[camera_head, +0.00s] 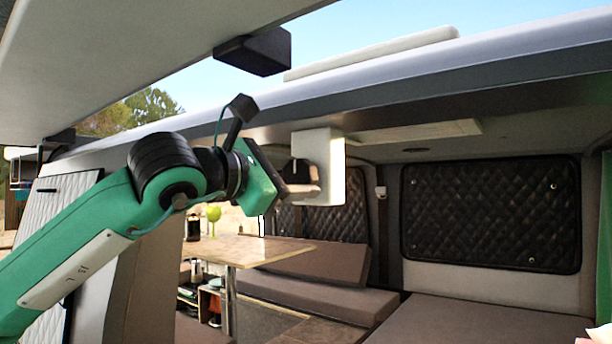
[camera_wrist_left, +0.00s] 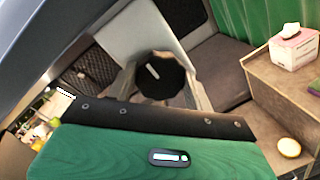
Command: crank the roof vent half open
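A white box-shaped crank housing (camera_head: 326,165) hangs below the roof edge in the head view. A black round knob with a white mark (camera_wrist_left: 162,76) shows on it in the wrist view, taken to be the crank. My left gripper (camera_head: 303,184) is right at the housing. In the wrist view its two fingers stand on either side of the knob, with no clear gap; whether they grip it is unclear. The roof vent's pale lid (camera_head: 372,53) lies on the roof and looks low; its inner frame (camera_head: 425,131) is in the ceiling. My right gripper is out of view.
The roof edge (camera_head: 440,85) runs just above my left gripper. A dark block (camera_head: 254,52) hangs under the raised tailgate. Below are a table (camera_head: 225,250) with a green glass (camera_head: 213,214) and cushioned benches (camera_head: 322,293). A tissue box (camera_wrist_left: 293,49) stands on a wooden cabinet.

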